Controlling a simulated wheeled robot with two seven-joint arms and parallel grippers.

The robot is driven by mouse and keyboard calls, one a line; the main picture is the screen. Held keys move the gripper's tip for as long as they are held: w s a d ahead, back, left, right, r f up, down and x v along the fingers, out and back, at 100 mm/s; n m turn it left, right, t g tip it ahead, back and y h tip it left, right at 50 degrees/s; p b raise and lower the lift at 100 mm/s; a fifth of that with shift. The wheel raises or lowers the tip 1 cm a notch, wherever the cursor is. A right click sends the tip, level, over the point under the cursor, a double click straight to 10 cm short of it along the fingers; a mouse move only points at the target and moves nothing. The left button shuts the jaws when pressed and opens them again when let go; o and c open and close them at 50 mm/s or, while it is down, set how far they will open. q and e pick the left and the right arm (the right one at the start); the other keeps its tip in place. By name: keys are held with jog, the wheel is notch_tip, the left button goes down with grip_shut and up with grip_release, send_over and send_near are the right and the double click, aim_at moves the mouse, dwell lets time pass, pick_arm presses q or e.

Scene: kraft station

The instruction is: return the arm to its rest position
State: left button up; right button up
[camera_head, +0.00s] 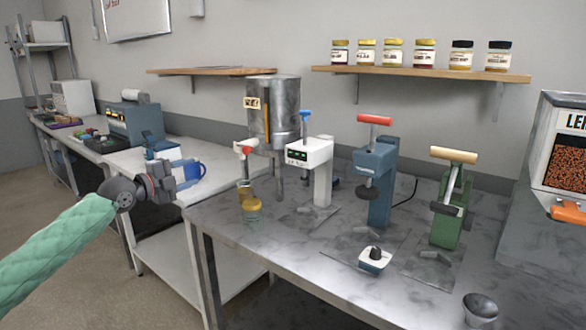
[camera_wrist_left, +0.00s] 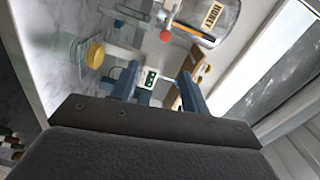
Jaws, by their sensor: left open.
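My left arm with its green padded sleeve comes in from the left in the head view. Its gripper (camera_head: 190,172) is in the air by the left edge of the steel table (camera_head: 300,255), in front of the white side bench. In the left wrist view the two blue-grey fingers of the gripper (camera_wrist_left: 158,82) are apart, with nothing held between them. Beyond the fingers the white device with a green display (camera_wrist_left: 150,77) shows, apart from them. My right gripper is not in view.
A honey tank (camera_head: 285,110), a yellow-lidded jar (camera_head: 251,212), a white press (camera_head: 322,175), a blue press (camera_head: 376,185) and a green press (camera_head: 447,215) stand on the steel table. A small metal cup (camera_head: 480,308) is at its front. Open floor lies at the lower left.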

pick_arm(q)
jog(key=s+d+f+n+g+y+p, duration=0.2)
jog(key=s+f+n, duration=0.5)
jog(key=s+f, duration=0.8)
jog(key=s+d+f+n+g+y+p, duration=0.2)
jog(key=s+d+f+n+g+y, duration=0.2)
jog(key=s+f, duration=1.1)
jog(key=s+d+f+n+g+y+p, duration=0.2)
jog(key=s+d+f+n+g, duration=0.3)
jog(key=s, duration=2.1)
jog(key=d+f+n+y, duration=0.1)
jog(key=d+f+n, duration=0.3)
jog(key=f, duration=0.6)
jog(key=shift+s+n+g, duration=0.4)
jog(key=shift+n, duration=0.5)
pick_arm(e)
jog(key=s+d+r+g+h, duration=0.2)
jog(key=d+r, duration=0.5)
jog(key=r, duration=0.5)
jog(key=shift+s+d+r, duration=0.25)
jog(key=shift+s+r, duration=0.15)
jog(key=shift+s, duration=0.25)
